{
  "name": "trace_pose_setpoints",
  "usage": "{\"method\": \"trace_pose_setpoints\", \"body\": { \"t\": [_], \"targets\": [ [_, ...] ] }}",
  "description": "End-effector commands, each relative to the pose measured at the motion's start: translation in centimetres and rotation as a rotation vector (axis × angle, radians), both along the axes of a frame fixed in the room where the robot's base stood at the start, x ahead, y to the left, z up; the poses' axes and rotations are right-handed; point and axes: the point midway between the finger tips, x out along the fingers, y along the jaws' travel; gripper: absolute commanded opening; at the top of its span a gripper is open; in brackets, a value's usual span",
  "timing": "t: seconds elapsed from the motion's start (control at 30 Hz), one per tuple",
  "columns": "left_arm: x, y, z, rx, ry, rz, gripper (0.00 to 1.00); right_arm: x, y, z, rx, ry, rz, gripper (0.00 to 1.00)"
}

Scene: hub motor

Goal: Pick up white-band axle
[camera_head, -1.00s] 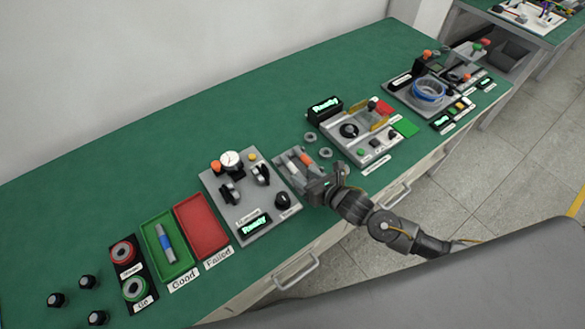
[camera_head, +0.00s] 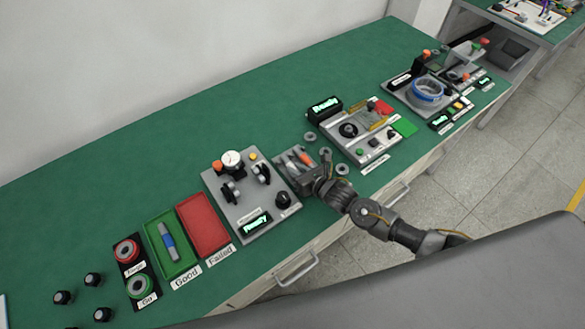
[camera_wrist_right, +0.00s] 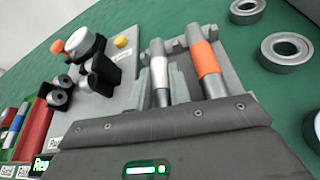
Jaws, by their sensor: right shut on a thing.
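The white-band axle (camera_wrist_right: 159,72) is a grey metal rod with a white band, lying in a grey holder (camera_wrist_right: 178,45). My right gripper (camera_wrist_right: 160,84) is shut on it, one finger on each side. The orange-band axle (camera_wrist_right: 207,62) lies beside it to the right, outside the fingers. In the head view my right gripper (camera_head: 307,174) is over the near part of the holder, partly hiding the axles. I cannot tell whether the white-band axle is lifted. My left gripper is not in view.
A grey gauge fixture (camera_head: 245,200) stands close left of the holder. Loose metal rings (camera_head: 310,137) lie to its right, before another station (camera_head: 362,148). A red tray (camera_head: 203,224) and a green tray (camera_head: 177,263) with a blue-band axle lie further left.

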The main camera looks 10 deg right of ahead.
Motion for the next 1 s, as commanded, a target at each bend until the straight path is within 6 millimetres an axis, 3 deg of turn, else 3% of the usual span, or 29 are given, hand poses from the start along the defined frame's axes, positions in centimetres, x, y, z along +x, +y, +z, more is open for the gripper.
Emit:
{"method": "trace_pose_setpoints", "body": {
  "t": [0.43, 0.67, 1.0],
  "targets": [
    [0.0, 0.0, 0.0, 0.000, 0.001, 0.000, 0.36, 0.1, 0.0, 0.5, 0.002, -0.004, 0.001, 0.00],
    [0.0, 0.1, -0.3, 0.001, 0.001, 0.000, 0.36, 0.1, 0.0, 3.4, 0.002, -0.007, 0.002, 0.00],
    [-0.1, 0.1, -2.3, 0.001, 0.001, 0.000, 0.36, -6.4, -0.8, 9.3, 0.004, -0.002, 0.004, 0.00]
  ]
}}
